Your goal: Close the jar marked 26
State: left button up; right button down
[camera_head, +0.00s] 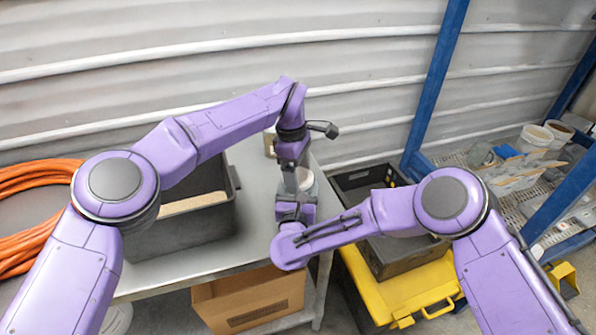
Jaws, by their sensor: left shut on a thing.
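A pale jar (308,182) shows in the head view near the right edge of the grey table, partly hidden by both of my grippers. Its number and any lid cannot be made out. My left gripper (290,183) points down at the jar and is shut on it, as far as I can see. My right gripper (297,200) comes in from the near side, close below the left one. Its fingers are too small and covered to tell whether they are open or shut.
A dark grey bin (225,222) stands left on the table (262,205), under my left arm. Another container (269,141) stands behind the grippers. Orange hose (30,180) lies at far left. A black crate (352,180) on a yellow box (362,290) and blue shelving (436,85) are right.

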pick_arm(q)
jog(key=m, duration=0.5)
jog(key=shift+g, duration=0.3)
pick_arm(e)
jog(key=shift+f, duration=0.1)
pick_arm(q)
jog(key=m+y, duration=0.1)
jog(key=m, duration=0.4)
jog(key=shift+s+m, duration=0.1)
jog(key=shift+m, duration=0.2)
jog(key=o, duration=1)
jog(key=shift+r, duration=2.25)
